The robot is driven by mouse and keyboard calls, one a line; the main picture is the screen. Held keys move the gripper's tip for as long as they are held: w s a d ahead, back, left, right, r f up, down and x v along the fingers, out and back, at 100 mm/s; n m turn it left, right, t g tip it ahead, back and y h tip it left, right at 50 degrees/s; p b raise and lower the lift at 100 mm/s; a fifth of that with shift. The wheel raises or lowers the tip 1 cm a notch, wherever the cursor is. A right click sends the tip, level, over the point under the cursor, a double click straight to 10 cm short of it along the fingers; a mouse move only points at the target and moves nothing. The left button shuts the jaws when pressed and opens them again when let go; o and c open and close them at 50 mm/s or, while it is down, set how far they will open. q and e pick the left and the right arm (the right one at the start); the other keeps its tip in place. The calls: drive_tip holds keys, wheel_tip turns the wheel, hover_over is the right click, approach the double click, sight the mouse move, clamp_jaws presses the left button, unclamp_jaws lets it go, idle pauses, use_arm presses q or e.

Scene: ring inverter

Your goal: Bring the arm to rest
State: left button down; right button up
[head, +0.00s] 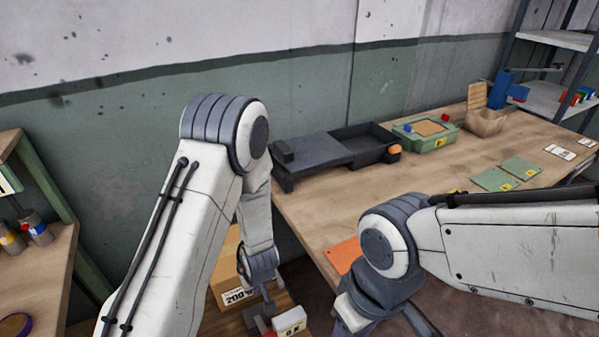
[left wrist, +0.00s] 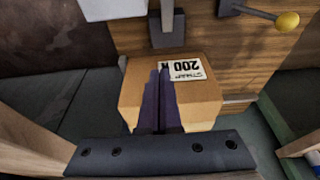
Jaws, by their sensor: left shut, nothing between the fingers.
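My left arm reaches down from the left in the head view, over the gap between the side shelf and the workbench. In the left wrist view my left gripper (left wrist: 159,76) is shut, its dark fingers together with nothing between them. It points toward a cardboard box (left wrist: 198,98) with a white "200" label; whether it touches the box I cannot tell. The box also shows partly behind my left arm in the head view (head: 228,272). My right arm comes in from the right over the bench front; its gripper is out of the picture.
The workbench (head: 310,205) carries a black machine (head: 325,152), a green tray (head: 425,135), green cards (head: 497,179) and an orange sheet (head: 344,254). A blue device (head: 505,88) stands at the far end. A yellow knob (left wrist: 288,20) sticks out near the box.

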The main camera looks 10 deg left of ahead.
use_arm(q)
drive_tip(key=s+d+r+m+g+h, duration=0.1)
drive_tip(key=s+d+r+m+h, duration=0.45)
drive_tip(key=d+r, duration=0.95)
drive_tip(key=s+a+r+m+y, duration=0.1)
drive_tip(key=s+a+r+m, duration=0.1)
drive_tip(key=s+r+m, duration=0.2)
drive_tip(key=s+a+r+m+g+y, duration=0.1)
drive_tip(key=s+r+m, duration=0.3)
drive_tip(key=s, duration=0.7)
wheel_tip(320, 180, up, 2)
drive_tip(key=shift+a+r+m+g+y, duration=0.15)
drive_tip(key=shift+a+m+g+y, duration=0.2)
drive_tip(key=shift+a, duration=0.15)
drive_tip(key=c, duration=1.5)
unclamp_jaws()
drive_tip(key=shift+c, duration=0.2)
